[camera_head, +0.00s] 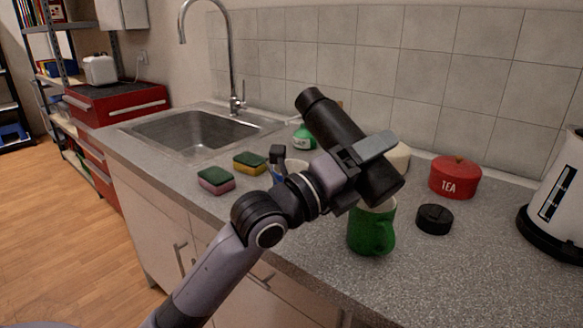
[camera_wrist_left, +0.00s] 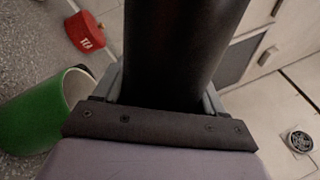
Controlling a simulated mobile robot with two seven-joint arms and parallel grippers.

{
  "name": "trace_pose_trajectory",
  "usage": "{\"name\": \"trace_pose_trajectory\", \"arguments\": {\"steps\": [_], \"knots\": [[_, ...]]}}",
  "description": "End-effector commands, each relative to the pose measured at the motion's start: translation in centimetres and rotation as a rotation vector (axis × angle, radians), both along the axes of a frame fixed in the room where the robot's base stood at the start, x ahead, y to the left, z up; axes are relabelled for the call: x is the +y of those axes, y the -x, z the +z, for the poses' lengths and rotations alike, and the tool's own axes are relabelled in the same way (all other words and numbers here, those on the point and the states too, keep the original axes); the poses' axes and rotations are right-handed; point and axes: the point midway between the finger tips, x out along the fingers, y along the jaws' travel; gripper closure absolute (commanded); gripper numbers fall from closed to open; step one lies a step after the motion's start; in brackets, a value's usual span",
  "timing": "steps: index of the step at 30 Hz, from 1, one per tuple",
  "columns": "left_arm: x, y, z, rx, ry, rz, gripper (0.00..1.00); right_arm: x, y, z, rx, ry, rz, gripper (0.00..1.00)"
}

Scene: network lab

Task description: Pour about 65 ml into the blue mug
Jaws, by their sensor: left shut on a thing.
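My left gripper (camera_head: 362,163) is shut around a black flask (camera_head: 332,122), held tilted above the counter. The flask's narrower ringed end points up and left; its wider end is low on the right, above and behind the green mug's rim in the picture. In the left wrist view the flask (camera_wrist_left: 180,45) runs up between the fingers. No liquid shows. The blue mug (camera_head: 276,174) is mostly hidden behind my left wrist; only a bit of blue and a pale rim show. A black lid (camera_head: 434,219) lies on the counter. My right gripper is out of view.
A green mug (camera_head: 369,232) stands upright just below the flask; it also shows in the left wrist view (camera_wrist_left: 38,115). The front right counter is clear.

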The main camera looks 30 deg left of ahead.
Motion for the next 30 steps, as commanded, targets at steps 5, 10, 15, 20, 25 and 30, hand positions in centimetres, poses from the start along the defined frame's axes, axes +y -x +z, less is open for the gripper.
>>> {"name": "trace_pose_trajectory", "arguments": {"steps": [5, 10, 15, 20, 25, 30], "knots": [[0.02, 0.05, 0.21, -0.006, 0.002, 0.0, 0.85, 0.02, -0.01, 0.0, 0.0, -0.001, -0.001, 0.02], [0.02, 0.05, 0.21, -0.006, 0.002, 0.0, 0.85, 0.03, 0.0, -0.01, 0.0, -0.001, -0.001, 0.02], [0.01, 0.05, 0.22, -0.006, 0.001, 0.001, 0.85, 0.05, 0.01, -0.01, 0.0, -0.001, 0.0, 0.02], [0.03, 0.04, 0.22, -0.007, -0.002, 0.0, 0.85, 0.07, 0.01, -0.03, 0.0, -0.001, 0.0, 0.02], [0.23, -0.03, 0.27, -0.017, -0.029, 0.001, 0.85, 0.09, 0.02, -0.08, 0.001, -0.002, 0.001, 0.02], [0.56, -0.2, 0.3, -0.034, -0.086, 0.0, 0.85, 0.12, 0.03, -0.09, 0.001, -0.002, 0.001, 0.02]]}}
